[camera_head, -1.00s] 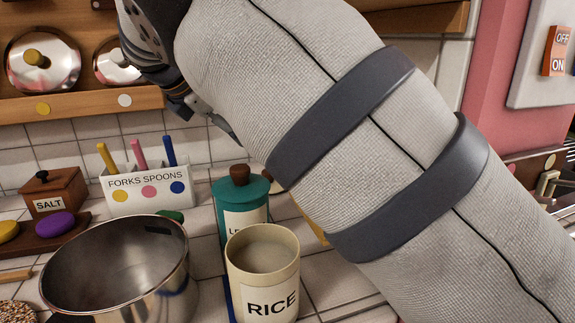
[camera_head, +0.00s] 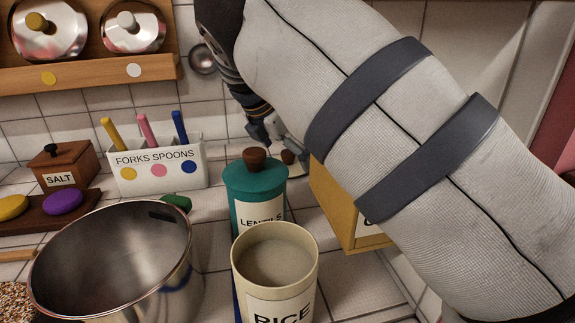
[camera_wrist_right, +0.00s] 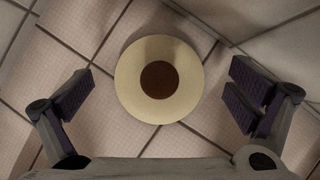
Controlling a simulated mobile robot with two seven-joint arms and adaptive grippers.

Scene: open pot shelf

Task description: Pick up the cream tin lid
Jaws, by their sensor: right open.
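The cream tin lid (camera_wrist_right: 128,82), a round disc with a dark brown knob (camera_wrist_right: 159,80), lies on the tiled counter in the right wrist view. My right gripper (camera_wrist_right: 162,98) is open, its dark-padded fingers standing apart to the left and right of the lid without touching it. In the head view my right gripper (camera_head: 276,143) is partly visible behind the teal lentils tin (camera_head: 255,184); a brown knob (camera_head: 288,157) shows beside it, with most of the lid hidden. The open cream rice tin (camera_head: 275,291) stands in front, without a lid. My left gripper is not in view.
A steel pot (camera_head: 115,255) stands at the left front. A white cutlery holder (camera_head: 160,175) and a salt box (camera_head: 64,168) stand behind it. A yellow box (camera_head: 335,207) is right of the lentils tin, partly behind my arm. A wooden rack (camera_head: 95,75) holds pot lids above.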

